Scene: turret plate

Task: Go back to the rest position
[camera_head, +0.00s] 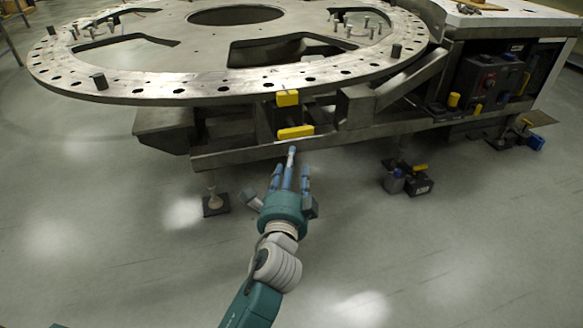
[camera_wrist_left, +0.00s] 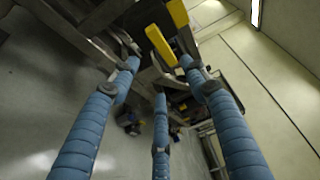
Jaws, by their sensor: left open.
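The round grey turret plate (camera_head: 185,83) lies level on a metal stand, with holes around its rim and several upright pins. My left gripper (camera_head: 291,165) is in front of the stand's lower beam (camera_head: 235,155), just below two yellow blocks, an upper one (camera_head: 287,98) and a lower one (camera_head: 296,132). In the left wrist view my left gripper (camera_wrist_left: 163,85) shows three blue fingers spread apart with nothing held between them. A yellow block (camera_wrist_left: 160,45) shows beyond the fingertips; whether they touch anything is unclear. My right gripper is in neither view.
Small dark boxes (camera_head: 415,182) are on the floor under the stand. A support foot (camera_head: 215,203) stands left of my gripper. The grey floor (camera_head: 95,240) in front is clear.

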